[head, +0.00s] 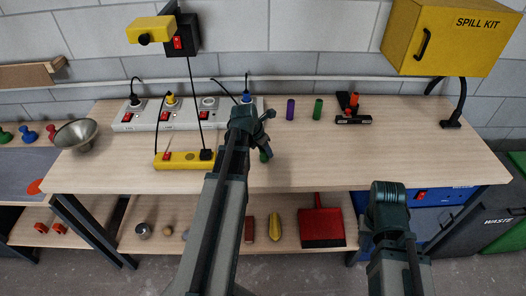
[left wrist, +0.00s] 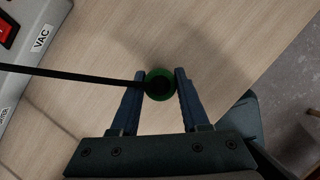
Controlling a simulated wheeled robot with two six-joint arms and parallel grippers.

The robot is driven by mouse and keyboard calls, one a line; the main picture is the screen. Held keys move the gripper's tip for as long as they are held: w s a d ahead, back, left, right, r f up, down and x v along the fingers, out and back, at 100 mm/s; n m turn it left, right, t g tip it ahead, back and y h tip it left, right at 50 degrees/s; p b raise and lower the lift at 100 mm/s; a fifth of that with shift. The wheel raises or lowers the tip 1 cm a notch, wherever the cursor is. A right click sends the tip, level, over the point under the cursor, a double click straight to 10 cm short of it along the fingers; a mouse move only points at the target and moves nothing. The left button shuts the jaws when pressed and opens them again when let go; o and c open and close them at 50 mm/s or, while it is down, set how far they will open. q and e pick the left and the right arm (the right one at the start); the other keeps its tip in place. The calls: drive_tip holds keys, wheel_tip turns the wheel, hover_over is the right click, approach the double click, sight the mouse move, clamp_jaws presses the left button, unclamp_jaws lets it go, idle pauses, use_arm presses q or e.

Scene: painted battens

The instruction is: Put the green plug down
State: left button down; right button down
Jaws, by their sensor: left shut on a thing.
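The green plug (left wrist: 160,76) sits between the fingertips of my left gripper (left wrist: 161,85) in the left wrist view. A black cord runs from it to the left edge of that view. In the head view the green plug (head: 265,155) shows just below my left gripper (head: 266,146), over the workbench (head: 340,165). I cannot tell whether the plug touches the wood. Of my right arm only links show at the lower right in the head view; its fingers are not visible.
White power strips (head: 150,114) with plugs stand along the back. A yellow power strip (head: 186,160) lies left of my left arm. A purple cylinder (head: 290,109) and a green cylinder (head: 317,109) stand behind. Bare wood lies to the right.

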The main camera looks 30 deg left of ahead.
use_arm(q)
drive_tip(key=shift+a+f+b, duration=0.1)
drive_tip(key=shift+f+b, duration=0.55)
drive_tip(key=shift+c, duration=2)
unclamp_jaws()
drive_tip(key=shift+r, duration=0.2)
drive_tip(key=shift+r+p, duration=0.5)
drive_tip(key=shift+p, duration=0.2)
drive_tip(key=p+v, duration=1.1)
drive_tip(key=v, duration=0.1)
drive_tip(key=shift+s, duration=0.15)
drive_tip(key=shift+f, duration=0.1)
